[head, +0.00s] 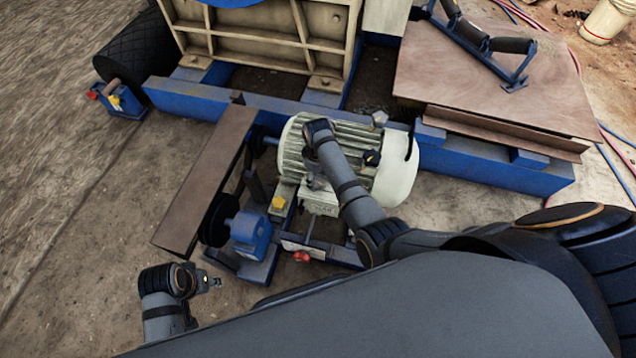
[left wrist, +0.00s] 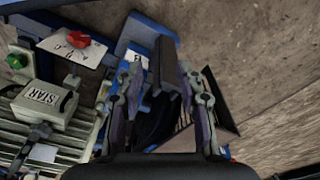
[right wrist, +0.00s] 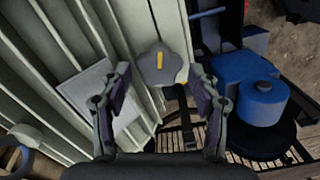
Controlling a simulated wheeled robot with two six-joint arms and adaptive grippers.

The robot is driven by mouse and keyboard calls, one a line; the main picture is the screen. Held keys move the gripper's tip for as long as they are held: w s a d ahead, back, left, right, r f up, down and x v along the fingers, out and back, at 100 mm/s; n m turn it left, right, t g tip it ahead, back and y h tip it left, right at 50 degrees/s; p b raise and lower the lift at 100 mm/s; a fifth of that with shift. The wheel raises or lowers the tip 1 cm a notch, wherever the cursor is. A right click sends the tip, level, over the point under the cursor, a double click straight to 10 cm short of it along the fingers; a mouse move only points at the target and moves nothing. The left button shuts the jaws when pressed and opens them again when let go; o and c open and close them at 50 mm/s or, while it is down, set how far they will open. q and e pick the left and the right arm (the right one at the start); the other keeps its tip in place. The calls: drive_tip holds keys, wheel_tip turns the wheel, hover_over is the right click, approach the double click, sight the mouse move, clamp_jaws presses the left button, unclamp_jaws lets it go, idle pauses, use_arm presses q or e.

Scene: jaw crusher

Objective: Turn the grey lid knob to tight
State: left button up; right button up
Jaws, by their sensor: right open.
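The grey lid knob (right wrist: 158,66) is a lobed disc with a yellow mark pointing almost straight up in the right wrist view. My right gripper (right wrist: 160,88) is open. Its fingers are apart, one to each side and lower in the picture than the knob, with no visible contact. In the head view my right gripper (head: 311,184) is over the front of the ribbed cream motor (head: 395,170); I cannot make out the knob there. My left gripper (head: 214,283) is low at the left, away from the motor; its fingers are apart and empty in the left wrist view (left wrist: 165,95).
A blue unit (head: 250,230) stands left of the motor, beside a long brown guard (head: 205,185). A red knob (left wrist: 78,39) and a box labelled STAR (left wrist: 45,98) show in the left wrist view. A blue frame beam (head: 500,165) runs behind.

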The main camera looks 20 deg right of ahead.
sight(318, 183)
drive_tip(key=shift+f+b, duration=0.55)
drive_tip(key=shift+f, duration=1)
use_arm(q)
drive_tip(key=shift+s+d+r, duration=0.1)
drive_tip(key=shift+d+r, duration=0.35)
drive_tip(key=shift+r, duration=0.1)
